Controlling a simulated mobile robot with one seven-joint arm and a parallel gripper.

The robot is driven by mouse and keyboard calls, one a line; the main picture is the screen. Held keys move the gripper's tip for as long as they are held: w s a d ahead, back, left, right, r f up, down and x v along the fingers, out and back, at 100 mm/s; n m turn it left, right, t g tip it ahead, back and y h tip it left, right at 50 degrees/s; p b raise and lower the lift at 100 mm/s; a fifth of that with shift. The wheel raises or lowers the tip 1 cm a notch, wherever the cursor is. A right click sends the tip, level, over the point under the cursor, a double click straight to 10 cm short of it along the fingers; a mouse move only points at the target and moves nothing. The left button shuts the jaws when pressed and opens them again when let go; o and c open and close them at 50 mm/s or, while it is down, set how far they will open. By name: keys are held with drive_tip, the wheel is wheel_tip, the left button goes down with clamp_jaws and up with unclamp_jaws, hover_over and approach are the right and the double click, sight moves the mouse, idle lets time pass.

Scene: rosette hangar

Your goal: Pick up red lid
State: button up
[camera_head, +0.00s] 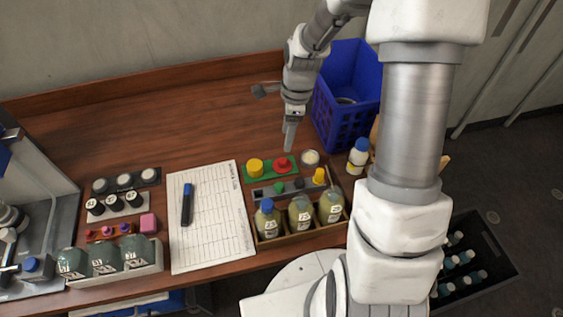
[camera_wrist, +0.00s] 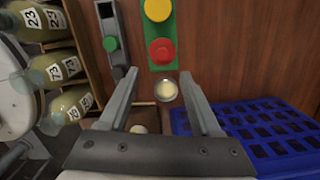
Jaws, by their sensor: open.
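The red lid (camera_head: 283,162) lies on a green holder (camera_head: 267,178) beside a yellow lid (camera_head: 255,166), at the back of the table's right part. In the wrist view the red lid (camera_wrist: 161,51) lies ahead of the jaws, just past the fingertips. My gripper (camera_head: 289,142) points down above the table, behind the lid in the head view. In the wrist view my gripper (camera_wrist: 160,77) has its fingers wide apart, with nothing gripped. A small round container with pale contents (camera_wrist: 166,90) shows between the fingers.
A blue crate (camera_head: 348,95) stands behind on the right. A bottle with a blue cap (camera_head: 357,157) is right of the lids. A grey holder with small caps (camera_head: 262,192) and a wooden rack of bottles (camera_head: 300,232) are in front. A paper sheet (camera_head: 212,245) lies left.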

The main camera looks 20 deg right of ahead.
hover_over(282, 160)
drive_tip(key=f, duration=0.5)
drive_tip(key=shift+s+d+f, duration=0.25)
drive_tip(key=shift+s+f, duration=0.05)
drive_tip(key=shift+s, duration=0.05)
drive_tip(key=shift+w+a+f, duration=0.1)
drive_tip(key=shift+w+f, duration=0.05)
drive_tip(key=shift+f, duration=1.15)
drive_tip(key=shift+w+f, duration=0.1)
drive_tip(key=shift+f, duration=1.2)
clamp_jaws()
